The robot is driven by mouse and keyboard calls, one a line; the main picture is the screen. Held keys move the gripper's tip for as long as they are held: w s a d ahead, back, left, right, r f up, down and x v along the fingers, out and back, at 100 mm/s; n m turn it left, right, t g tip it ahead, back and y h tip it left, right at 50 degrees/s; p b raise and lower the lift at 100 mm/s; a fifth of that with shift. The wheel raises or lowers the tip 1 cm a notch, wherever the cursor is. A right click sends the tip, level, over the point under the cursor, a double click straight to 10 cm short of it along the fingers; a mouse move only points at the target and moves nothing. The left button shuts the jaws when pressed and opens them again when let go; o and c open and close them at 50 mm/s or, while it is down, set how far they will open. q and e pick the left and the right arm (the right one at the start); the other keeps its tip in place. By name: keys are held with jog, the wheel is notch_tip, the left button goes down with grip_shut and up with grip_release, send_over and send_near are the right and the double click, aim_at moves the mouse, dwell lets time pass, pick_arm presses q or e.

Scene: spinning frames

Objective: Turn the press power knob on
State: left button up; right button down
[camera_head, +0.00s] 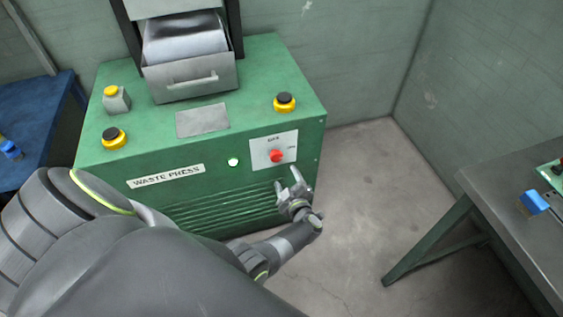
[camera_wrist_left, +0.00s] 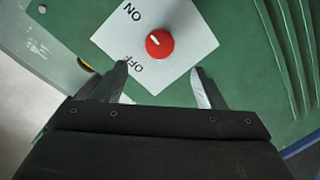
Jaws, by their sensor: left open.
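The red power knob (camera_head: 276,156) sits on a white plate (camera_head: 260,160) at the right of the green press's front. In the left wrist view the knob (camera_wrist_left: 160,47) is round with a short white mark towards its upper left. The plate (camera_wrist_left: 184,20) there reads ON at the upper left and OFF at the lower left. My left gripper (camera_head: 289,180) is open and empty, just below the plate. In the left wrist view its fingertips (camera_wrist_left: 160,72) are spread to either side, a little below the knob; contact is not visible. My right gripper is not in view.
The green waste press (camera_head: 145,150) carries yellow-and-black buttons (camera_head: 285,103) on top and a metal drawer (camera_head: 195,80). A white round light (camera_head: 233,162) is left of the plate. A grey table (camera_head: 520,190) stands at right, a blue one (camera_head: 35,110) at left. Floor between is clear.

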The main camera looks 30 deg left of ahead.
pick_arm(q)
jog(key=f+p+v, duration=0.1)
jog(key=v, duration=0.6)
jog(key=shift+r, duration=0.5)
jog(key=shift+s, duration=0.2)
